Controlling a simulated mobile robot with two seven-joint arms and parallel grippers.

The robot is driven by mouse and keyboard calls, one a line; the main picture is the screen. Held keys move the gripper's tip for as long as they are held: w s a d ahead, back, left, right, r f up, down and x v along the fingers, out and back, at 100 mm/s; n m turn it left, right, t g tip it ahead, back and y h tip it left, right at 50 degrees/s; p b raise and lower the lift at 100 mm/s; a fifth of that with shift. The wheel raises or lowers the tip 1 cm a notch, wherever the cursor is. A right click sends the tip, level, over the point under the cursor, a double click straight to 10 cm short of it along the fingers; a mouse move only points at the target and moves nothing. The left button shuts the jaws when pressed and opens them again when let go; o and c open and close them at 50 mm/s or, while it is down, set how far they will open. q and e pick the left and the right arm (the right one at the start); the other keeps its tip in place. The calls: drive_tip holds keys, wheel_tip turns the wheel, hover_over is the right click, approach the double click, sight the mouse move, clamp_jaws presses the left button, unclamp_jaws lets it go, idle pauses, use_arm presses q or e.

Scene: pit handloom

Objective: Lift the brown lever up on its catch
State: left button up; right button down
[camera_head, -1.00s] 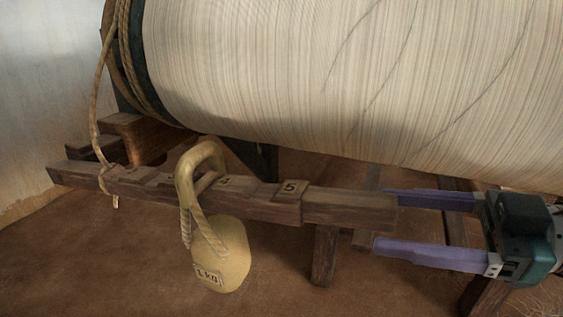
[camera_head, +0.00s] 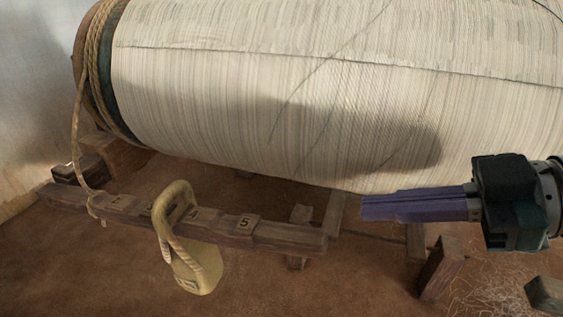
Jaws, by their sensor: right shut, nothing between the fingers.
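The brown lever (camera_head: 285,236) is a long wooden beam with numbered plates, running from the left to the middle of the view. A rope is tied round it near its left end. A yellowish weight (camera_head: 196,270) hangs from it by a handle loop, next to the plate marked 4. A wooden post (camera_head: 301,214) shows behind the lever near its right end; I cannot tell whether the lever rests on it. My right gripper (camera_head: 364,207) is shut and empty, right of the lever's free end and apart from it. My left gripper is not in view.
The large warp roller (camera_head: 250,100), wound with pale threads, fills the top. The rope (camera_head: 78,140) comes down from its left end. A wooden block (camera_head: 440,268) stands below my right gripper. The brown floor in front of the lever is clear.

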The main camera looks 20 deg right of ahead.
drive_tip(key=b, duration=0.1)
hover_over(321, 240)
drive_tip(key=f, duration=0.3)
drive_tip(key=shift+s+a, duration=0.15)
drive_tip(key=shift+a, duration=0.25)
drive_tip(key=f+b, duration=0.2)
drive_tip(key=shift+d+f+b, duration=0.2)
drive_tip(key=shift+f+b, duration=0.2)
drive_tip(key=shift+d+f+b, duration=0.25)
drive_tip(key=shift+f+b, duration=0.15)
drive_tip(key=shift+f, duration=0.1)
drive_tip(key=shift+f, duration=0.1)
